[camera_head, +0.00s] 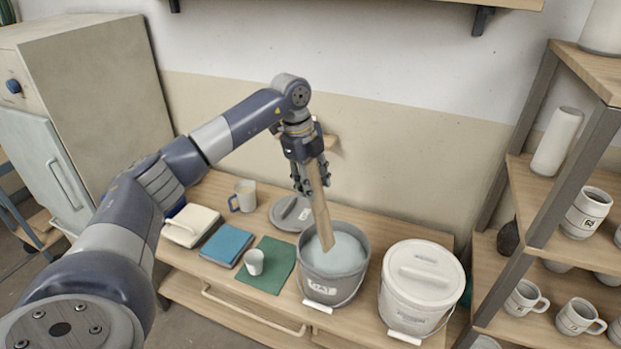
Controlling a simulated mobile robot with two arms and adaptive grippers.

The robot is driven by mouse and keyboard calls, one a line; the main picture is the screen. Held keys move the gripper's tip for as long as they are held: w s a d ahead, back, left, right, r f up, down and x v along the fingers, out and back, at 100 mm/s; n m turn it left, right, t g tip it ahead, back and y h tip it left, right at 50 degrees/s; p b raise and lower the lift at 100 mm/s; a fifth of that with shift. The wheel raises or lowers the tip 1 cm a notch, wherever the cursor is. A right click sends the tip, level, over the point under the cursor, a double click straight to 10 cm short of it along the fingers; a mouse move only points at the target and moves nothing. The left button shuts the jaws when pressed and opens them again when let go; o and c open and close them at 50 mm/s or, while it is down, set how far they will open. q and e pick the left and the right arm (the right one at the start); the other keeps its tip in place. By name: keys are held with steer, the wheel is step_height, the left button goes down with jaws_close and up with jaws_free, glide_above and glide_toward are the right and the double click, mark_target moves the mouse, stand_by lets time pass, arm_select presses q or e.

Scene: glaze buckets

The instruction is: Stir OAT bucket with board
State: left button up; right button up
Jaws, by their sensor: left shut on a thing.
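The grey OAT bucket (328,286) stands open on the wooden bench, filled with pale blue-grey glaze. Its label is on the front and partly readable. My left gripper (309,186) is above the bucket, shut on a wooden board (319,205). The board hangs down, slightly tilted, with its lower end over the bucket's opening. I cannot tell for sure whether the tip is in the glaze. My right gripper is not in view.
A lidded white bucket (422,282) stands right of the OAT bucket. A grey lid (291,213) lies behind it. A small cup (254,262) on a green cloth (272,272), blue book (227,245) and mug (244,196) are left. Shelves (540,275) with mugs stand right.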

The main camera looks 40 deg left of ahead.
arm_select(q)
steer(key=b, duration=0.2)
glide_above(322, 219)
steer(key=a, duration=0.2)
steer(key=f, duration=0.4)
steer(key=shift+s+d+f, duration=0.15)
steer(key=shift+s+f, duration=0.1)
steer(key=shift+f, duration=0.05)
steer(key=f, duration=0.1)
steer(key=f+b, duration=0.1)
steer(key=f, duration=0.2)
steer(key=shift+w+d+b, duration=0.3)
steer(key=shift+b, duration=0.1)
steer(key=shift+w+d+f+b, duration=0.2)
steer(key=shift+f+b, duration=0.3)
steer(key=shift+f, duration=0.6)
steer(key=shift+w+d+f+b, duration=0.15)
steer(key=shift+f+b, duration=0.35)
steer(key=shift+f, duration=0.6)
steer(key=shift+a, duration=0.1)
